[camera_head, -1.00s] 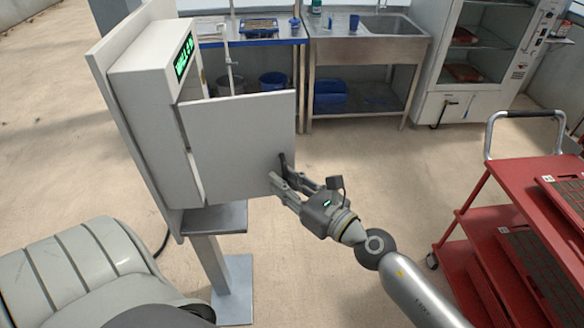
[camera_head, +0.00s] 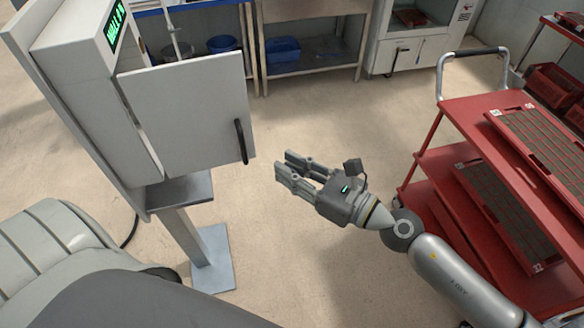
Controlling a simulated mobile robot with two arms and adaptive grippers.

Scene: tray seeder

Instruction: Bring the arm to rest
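My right gripper (camera_head: 282,170) is in the middle of the head view, over the bare floor. Its two fingers stand apart with nothing between them. It is clear of the black handle (camera_head: 241,141) on the white cabinet door (camera_head: 190,115), a short way to the right of it. My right arm (camera_head: 450,270) comes in from the lower right, beside the red cart. My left gripper does not show.
The white cabinet (camera_head: 75,65) with a green display stands on a post at the left, its door ajar. A red cart (camera_head: 440,110) with seed trays (camera_head: 545,140) is close on the right. A steel table (camera_head: 320,8) and blue bins (camera_head: 283,50) are behind. Floor between is free.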

